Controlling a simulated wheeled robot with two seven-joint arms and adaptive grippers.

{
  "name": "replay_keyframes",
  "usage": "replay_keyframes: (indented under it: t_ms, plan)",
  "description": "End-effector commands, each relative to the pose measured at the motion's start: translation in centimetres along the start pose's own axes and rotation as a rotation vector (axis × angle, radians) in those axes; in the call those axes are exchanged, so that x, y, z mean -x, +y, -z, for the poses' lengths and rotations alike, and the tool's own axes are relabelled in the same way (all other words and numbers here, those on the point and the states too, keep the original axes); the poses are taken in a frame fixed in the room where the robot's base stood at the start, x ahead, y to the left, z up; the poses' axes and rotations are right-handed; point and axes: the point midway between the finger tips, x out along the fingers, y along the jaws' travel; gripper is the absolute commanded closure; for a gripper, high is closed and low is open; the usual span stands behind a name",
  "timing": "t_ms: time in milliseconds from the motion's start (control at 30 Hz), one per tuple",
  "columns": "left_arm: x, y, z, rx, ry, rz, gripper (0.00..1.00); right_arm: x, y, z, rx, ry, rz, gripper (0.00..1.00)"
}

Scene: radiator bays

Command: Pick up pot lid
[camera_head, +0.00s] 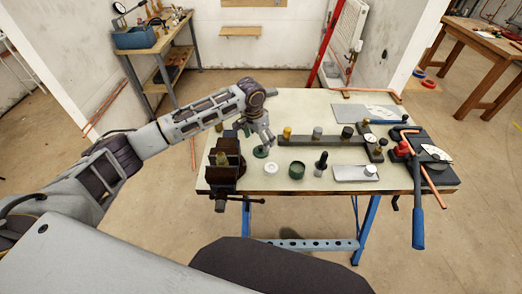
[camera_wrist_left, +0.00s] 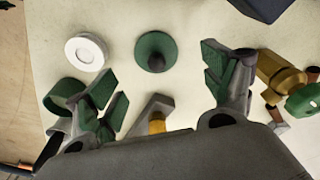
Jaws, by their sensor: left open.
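The pot lid (camera_head: 261,152) is a small green disc with a dark knob, lying flat on the workbench near the vise. It also shows in the left wrist view (camera_wrist_left: 155,50), at the top middle, fully uncovered. My left gripper (camera_head: 267,139) is above the bench close to the lid. In the left wrist view its open green-padded fingers (camera_wrist_left: 160,85) are spread wide, with the lid ahead of the gap and nothing between them. The open green pot (camera_head: 297,170) stands to the right of the lid. My right gripper is not in view.
A white ring-shaped disc (camera_head: 271,169) lies just in front of the lid. A dark vise (camera_head: 226,165) stands to the left. A brass fitting (camera_wrist_left: 280,75) is beside one finger. A dark bottle (camera_head: 321,161) and a grey tray (camera_head: 350,174) are farther right.

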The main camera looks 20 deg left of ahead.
Motion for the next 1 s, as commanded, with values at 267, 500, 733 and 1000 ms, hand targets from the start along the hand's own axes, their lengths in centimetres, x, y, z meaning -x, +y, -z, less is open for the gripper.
replay_keyframes:
  t_ms: [267, 500, 733, 1000]
  plan:
    - [-0.3, 0.1, 0.0, 0.0, 0.0, 0.0, 0.18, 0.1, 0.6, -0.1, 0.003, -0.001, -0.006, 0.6]
    - [-2.4, 0.3, -0.2, 0.0, -0.001, -0.001, 0.18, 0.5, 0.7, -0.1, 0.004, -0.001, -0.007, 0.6]
    - [-4.7, 0.4, -0.2, 0.0, 0.0, -0.001, 0.18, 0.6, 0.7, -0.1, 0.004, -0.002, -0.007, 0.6]
    - [-5.2, 0.4, -0.2, -0.001, 0.0, 0.0, 0.18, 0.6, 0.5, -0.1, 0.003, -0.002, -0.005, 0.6]
